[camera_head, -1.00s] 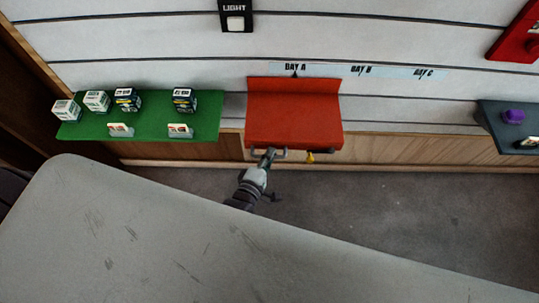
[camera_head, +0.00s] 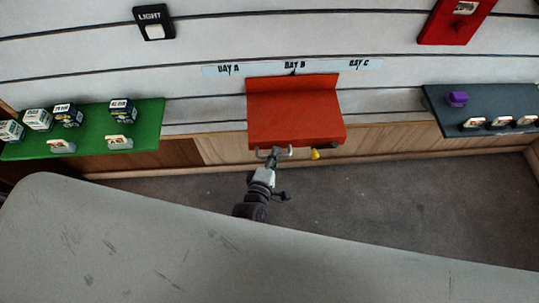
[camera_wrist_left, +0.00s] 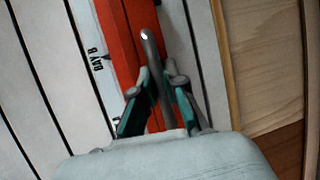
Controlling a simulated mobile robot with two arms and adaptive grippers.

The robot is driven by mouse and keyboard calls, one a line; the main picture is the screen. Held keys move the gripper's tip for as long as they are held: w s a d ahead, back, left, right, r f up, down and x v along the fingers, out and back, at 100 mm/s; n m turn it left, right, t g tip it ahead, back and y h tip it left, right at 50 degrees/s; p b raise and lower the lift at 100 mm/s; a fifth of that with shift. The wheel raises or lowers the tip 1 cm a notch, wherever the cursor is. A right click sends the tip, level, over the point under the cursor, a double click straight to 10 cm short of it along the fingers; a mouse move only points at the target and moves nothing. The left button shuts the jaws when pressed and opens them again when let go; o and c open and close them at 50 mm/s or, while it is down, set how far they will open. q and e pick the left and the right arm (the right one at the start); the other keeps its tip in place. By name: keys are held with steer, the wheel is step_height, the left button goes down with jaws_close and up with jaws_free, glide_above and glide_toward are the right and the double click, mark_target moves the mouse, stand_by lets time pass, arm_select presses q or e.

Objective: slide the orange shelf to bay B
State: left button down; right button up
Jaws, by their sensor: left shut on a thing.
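The orange shelf (camera_head: 295,112) hangs on the slatted wall under the bay label strip (camera_head: 335,66). Its pointer on the top edge lines up with the BAY B label (camera_head: 294,65). A metal handle (camera_head: 288,151) sticks out from the shelf's front left, and a yellow knob (camera_head: 315,155) sits to its right. My left gripper (camera_head: 272,156) is shut on the handle. In the left wrist view the gripper (camera_wrist_left: 162,84) has its fingers on either side of the grey handle bar (camera_wrist_left: 150,50), with the orange shelf (camera_wrist_left: 117,30) behind. My right gripper is not in view.
A green shelf (camera_head: 150,125) with several small boxes is to the left. A dark shelf (camera_head: 435,105) with a purple item is to the right. A light switch (camera_head: 154,24) and a red panel (camera_head: 455,22) are above. A grey surface (camera_head: 200,250) fills the foreground.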

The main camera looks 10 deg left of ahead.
arm_select(q)
steer(key=shift+d, duration=0.35)
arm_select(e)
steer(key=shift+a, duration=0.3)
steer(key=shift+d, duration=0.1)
arm_select(q)
steer(key=c, duration=1.2)
jaws_free()
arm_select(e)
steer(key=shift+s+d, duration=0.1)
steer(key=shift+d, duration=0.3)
arm_select(q)
steer(key=shift+a, duration=0.1)
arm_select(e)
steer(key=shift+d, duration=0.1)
arm_select(q)
steer(key=v, duration=1.2)
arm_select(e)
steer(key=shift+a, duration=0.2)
arm_select(q)
steer(key=shift+f, duration=0.15)
